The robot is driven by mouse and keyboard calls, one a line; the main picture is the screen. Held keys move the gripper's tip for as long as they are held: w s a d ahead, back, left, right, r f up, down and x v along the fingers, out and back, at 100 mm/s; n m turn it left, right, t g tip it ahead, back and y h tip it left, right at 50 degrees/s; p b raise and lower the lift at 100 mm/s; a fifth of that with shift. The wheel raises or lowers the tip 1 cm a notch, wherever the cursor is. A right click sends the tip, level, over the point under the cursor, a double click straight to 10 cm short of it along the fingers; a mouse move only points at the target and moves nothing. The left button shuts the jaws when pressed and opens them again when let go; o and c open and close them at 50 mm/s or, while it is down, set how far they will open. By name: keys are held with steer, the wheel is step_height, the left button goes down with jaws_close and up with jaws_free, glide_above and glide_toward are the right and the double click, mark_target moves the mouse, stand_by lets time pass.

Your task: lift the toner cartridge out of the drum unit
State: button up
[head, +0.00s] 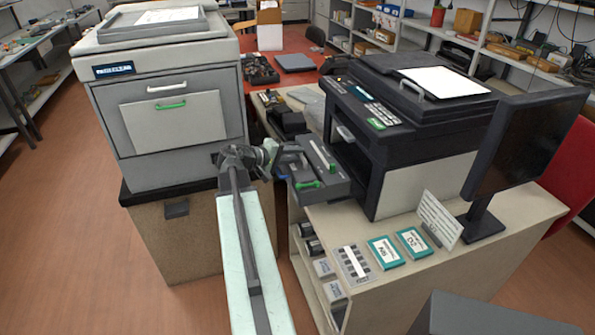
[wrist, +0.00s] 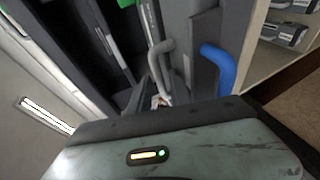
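The drum unit (head: 335,188) is a dark grey tray sticking out of the front of the black printer (head: 415,140). A long dark cartridge with a pale strip (head: 322,154) lies in it, and a green tab (head: 308,184) shows at its near end. In the wrist view the blue handle (wrist: 221,66) and a grey curved handle (wrist: 160,58) stand side by side just beyond my gripper. My gripper (head: 270,152) is beside these handles. Its fingers are mostly hidden, and contact is unclear.
A large grey printer (head: 172,115) stands close on the left of my arm. The desk top (head: 345,225) carries teal boxes (head: 383,252) and a small sign (head: 440,218). A monitor (head: 525,145) stands at the right. Shelves below the desk hold small items (head: 324,268).

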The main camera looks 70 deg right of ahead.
steer(key=shift+s+d+f, duration=0.2)
steer(key=shift+d, duration=0.2)
steer(key=shift+r, duration=0.1)
jaws_close()
stand_by(1.0)
